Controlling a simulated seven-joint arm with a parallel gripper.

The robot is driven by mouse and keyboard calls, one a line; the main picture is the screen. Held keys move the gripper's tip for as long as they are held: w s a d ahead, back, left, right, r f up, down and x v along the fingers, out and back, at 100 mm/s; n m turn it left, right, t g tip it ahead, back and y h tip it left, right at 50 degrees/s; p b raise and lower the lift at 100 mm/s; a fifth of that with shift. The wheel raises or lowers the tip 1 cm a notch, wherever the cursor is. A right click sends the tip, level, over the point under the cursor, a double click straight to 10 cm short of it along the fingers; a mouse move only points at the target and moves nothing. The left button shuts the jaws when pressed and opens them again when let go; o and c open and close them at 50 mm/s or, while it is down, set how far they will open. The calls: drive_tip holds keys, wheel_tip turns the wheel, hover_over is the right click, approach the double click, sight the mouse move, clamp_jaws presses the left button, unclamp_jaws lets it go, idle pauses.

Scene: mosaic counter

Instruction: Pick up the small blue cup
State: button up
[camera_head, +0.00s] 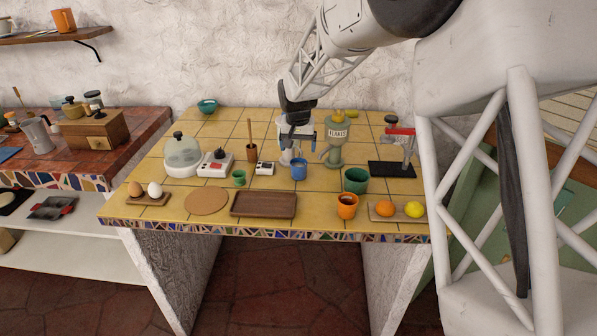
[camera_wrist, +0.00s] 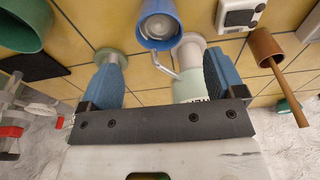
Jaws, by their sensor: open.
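The small blue cup (camera_head: 299,169) stands upright on the yellow tiled counter, in front of my gripper as the head view shows it. My gripper (camera_head: 297,137) is above the counter behind the cup, open and empty. In the wrist view its two blue fingers are spread wide, and the cup is ahead of the gap (camera_wrist: 161,58) between them, not within it.
A small white box (camera_head: 265,168) is left of the cup, a dark green cup (camera_head: 355,181) to the right. A brown tray (camera_head: 263,214) lies in front.

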sight(298, 162)
drive_tip(key=shift+w+f, duration=0.15)
drive_tip(key=shift+f, duration=1.15)
drive_tip(key=shift+w+f, duration=0.2)
drive_tip(key=shift+f, duration=1.1)
drive_tip(key=shift+w+f, duration=0.15)
drive_tip(key=shift+f, duration=1.1)
drive_tip(key=c, duration=1.2)
drive_tip(key=shift+r, duration=0.15)
